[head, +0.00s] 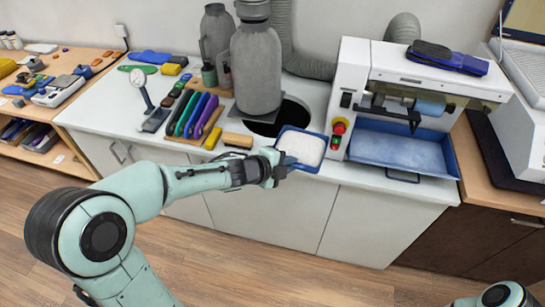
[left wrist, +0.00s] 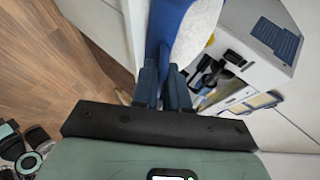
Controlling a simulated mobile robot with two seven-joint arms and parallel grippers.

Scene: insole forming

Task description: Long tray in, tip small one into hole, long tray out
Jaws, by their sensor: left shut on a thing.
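A small blue tray (head: 317,135) with white powdery material (head: 301,147) in it sits by the counter's front edge, just right of a dark round hole (head: 294,112). My left gripper (head: 283,168) is shut on the small tray's near left side. In the left wrist view the fingers (left wrist: 162,92) clasp the blue tray wall (left wrist: 166,30), with the white material beside it. A long blue tray (head: 400,152) lies in the white machine (head: 355,62) at the right, under its roller. My right gripper is not in view; only a bit of that arm shows at bottom right.
A row of coloured tools (head: 195,115) and a dial gauge (head: 146,100) stand left of the hole.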

